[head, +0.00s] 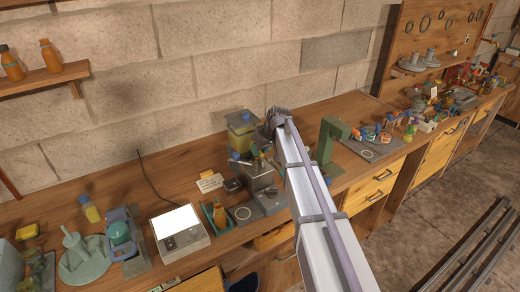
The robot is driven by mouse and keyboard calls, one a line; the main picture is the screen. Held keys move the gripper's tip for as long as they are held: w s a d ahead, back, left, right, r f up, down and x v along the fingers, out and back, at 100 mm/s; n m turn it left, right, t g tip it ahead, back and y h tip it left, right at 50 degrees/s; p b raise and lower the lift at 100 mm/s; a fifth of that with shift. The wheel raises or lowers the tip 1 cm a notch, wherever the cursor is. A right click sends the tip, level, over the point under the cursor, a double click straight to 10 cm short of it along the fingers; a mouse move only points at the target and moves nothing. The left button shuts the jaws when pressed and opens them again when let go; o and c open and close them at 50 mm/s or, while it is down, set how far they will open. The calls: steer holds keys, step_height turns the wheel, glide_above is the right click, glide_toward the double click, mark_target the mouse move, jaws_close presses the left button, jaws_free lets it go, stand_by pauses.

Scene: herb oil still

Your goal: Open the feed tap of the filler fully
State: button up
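What looks like the filler (262,180) is a grey metal unit on the bench, with a yellowish tank (241,134) with a blue cap behind it. Small fittings (262,155) show between the tank and the grey unit; one may be the feed tap, but they are too small to tell its handle position. My arm reaches in from the lower right, and my gripper (274,122) is at its far end, just right of the tank. It looks close to the tank and fittings, but I cannot tell whether it touches. Its fingers cannot be made out. My arm hides the bench behind it.
A white-topped box (180,230) and a small green tray with a bottle (217,213) stand left of the filler. A green press-like stand (328,145) is right of my arm. The stone wall (200,80) is close behind. Rails (470,245) run along the floor.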

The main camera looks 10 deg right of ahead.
steer(key=shift+o, duration=0.7)
steer(key=p+v, duration=0.9)
steer(key=v, duration=0.1)
steer(key=shift+r+p, duration=0.35)
steer(key=shift+p, duration=0.05)
steer(key=shift+s+d, duration=0.1)
steer(key=shift+d, duration=0.05)
